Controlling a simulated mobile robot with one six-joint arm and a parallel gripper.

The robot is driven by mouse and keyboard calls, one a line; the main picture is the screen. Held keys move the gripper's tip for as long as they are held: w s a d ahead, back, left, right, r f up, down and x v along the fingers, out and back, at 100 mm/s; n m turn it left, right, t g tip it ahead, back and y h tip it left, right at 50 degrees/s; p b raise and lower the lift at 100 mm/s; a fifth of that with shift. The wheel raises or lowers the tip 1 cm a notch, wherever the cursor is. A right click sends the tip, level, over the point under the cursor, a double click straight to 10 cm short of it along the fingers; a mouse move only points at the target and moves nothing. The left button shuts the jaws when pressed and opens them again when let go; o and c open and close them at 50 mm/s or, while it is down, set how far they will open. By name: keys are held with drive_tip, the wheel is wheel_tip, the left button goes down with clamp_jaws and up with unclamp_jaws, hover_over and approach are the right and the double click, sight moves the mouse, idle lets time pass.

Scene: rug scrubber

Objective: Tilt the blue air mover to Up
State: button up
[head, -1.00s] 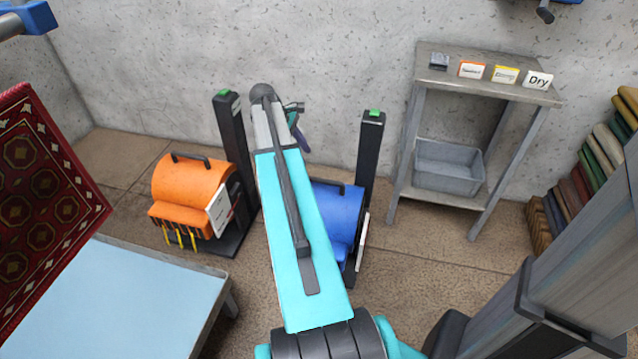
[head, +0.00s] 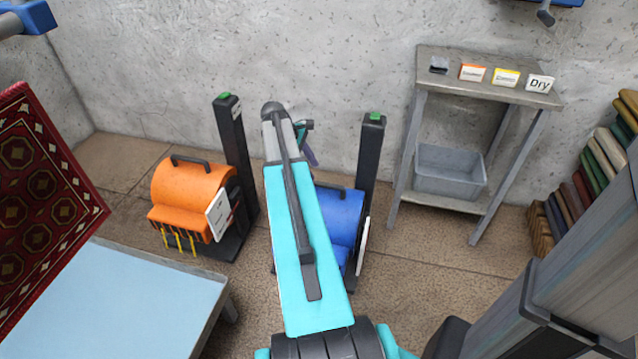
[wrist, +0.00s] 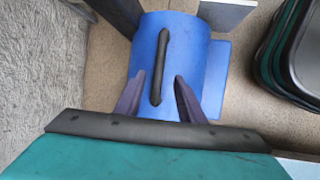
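The blue air mover (head: 345,213) stands on the floor against a black post (head: 371,160) with a green top. My arm hides its left part in the head view. In the wrist view its rounded blue body (wrist: 185,50) has a black bar handle (wrist: 158,65) on top. My gripper (wrist: 158,92) is open, with one purple finger on each side of the handle's line. The fingers appear apart from the handle, and their height above it is hard to tell. In the head view my gripper (head: 310,148) shows only partly behind the arm.
An orange air mover (head: 190,190) with its own black post (head: 235,150) stands to the left. A metal table (head: 455,85) with small cards and a grey bin (head: 448,172) is at right. A light blue table (head: 120,300) and a red rug (head: 45,200) are at left.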

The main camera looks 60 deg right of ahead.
sight(321, 183)
drive_tip(key=b+x, duration=0.1)
drive_tip(key=x, duration=0.7)
clamp_jaws()
drive_tip(key=shift+a, duration=0.35)
drive_tip(key=shift+w+d, duration=0.15)
drive_tip(key=shift+d, duration=0.1)
